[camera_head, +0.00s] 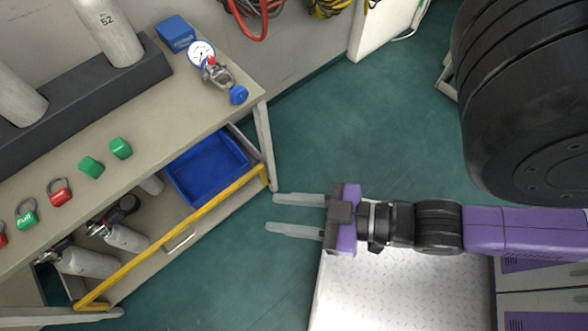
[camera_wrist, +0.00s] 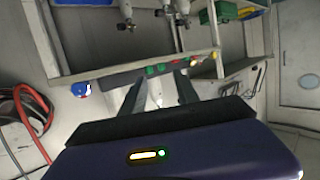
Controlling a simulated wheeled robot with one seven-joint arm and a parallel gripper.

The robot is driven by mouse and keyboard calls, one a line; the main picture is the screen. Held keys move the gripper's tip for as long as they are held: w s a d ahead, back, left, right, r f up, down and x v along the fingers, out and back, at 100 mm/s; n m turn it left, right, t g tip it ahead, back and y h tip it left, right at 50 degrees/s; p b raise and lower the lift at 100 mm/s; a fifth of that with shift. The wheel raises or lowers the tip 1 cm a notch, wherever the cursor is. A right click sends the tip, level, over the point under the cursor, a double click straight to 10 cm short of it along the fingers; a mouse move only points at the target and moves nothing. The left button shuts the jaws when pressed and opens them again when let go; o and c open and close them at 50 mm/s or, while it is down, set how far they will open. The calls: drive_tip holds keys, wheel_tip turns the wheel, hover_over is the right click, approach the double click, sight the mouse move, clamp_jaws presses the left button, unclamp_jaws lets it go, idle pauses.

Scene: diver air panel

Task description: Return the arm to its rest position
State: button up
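My gripper (camera_head: 297,214) is at the right of the bench in the head view, over the floor. Its two pale fingers point left and stand apart with nothing between them. In the wrist view the dark fingers of my gripper (camera_wrist: 160,92) also stand apart and look empty. My arm reaches in from the right edge of the head view.
The bench (camera_head: 170,107) bears a gauge regulator (camera_head: 203,56), a blue box (camera_head: 175,34) and green and red tags. Green floor (camera_head: 350,130) lies clear behind my gripper.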

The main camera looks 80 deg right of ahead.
drive_tip(key=shift+s+d+r, duration=0.3)
drive_tip(key=shift+s+r, duration=0.5)
drive_tip(key=shift+s, duration=0.05)
wheel_tip(320, 180, up, 21)
drive_tip(key=p, duration=2.1)
drive_tip(key=shift+f, duration=0.15)
